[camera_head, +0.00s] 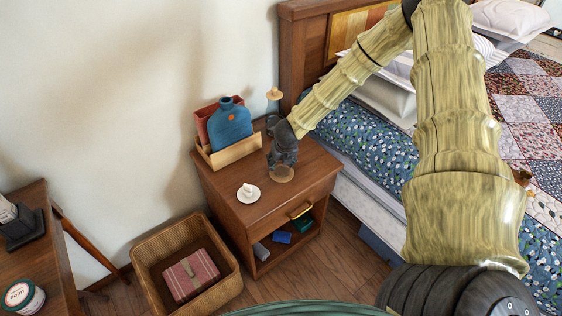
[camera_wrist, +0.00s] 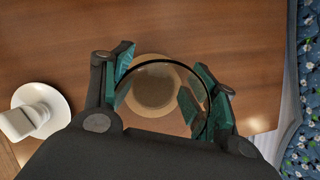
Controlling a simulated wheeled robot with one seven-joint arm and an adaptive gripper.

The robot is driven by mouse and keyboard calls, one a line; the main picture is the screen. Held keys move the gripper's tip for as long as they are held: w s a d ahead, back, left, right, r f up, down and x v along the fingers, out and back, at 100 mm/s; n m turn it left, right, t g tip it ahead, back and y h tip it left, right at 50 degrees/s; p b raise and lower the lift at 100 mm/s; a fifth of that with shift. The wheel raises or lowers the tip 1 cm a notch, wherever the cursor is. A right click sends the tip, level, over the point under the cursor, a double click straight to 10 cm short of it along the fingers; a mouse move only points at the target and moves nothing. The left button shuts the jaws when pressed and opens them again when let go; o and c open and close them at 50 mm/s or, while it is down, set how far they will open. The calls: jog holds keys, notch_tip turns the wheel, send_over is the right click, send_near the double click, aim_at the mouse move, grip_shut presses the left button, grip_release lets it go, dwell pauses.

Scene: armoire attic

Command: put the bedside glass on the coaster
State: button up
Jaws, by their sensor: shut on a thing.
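My gripper (camera_wrist: 160,97) is shut on the clear bedside glass (camera_wrist: 168,122), with a finger on each side of it. The glass's dark rim shows in the wrist view. The round tan coaster (camera_wrist: 153,56) lies on the nightstand and shows through and just beyond the glass. In the head view the coaster (camera_head: 282,173) is at the front of my gripper (camera_head: 281,162), near the nightstand's right side. My gripper hides the glass there. I cannot tell whether the glass touches the coaster.
The wooden nightstand (camera_head: 222,187) also bears a white saucer (camera_wrist: 63,121) with a small white object, left of the coaster. A wooden tray (camera_head: 233,151) with a blue bottle (camera_head: 229,122) stands behind. The bed (camera_head: 365,140) is close on the right; a basket (camera_head: 148,248) stands front left.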

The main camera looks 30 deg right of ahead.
jog(key=o, duration=1.3)
jog(key=shift+c, duration=0.2)
jog(key=shift+r, duration=0.15)
jog(key=v, duration=1.1)
jog(key=shift+s+r+p, duration=0.25)
jog(key=shift+r+p, duration=0.1)
jog(key=shift+p, duration=0.05)
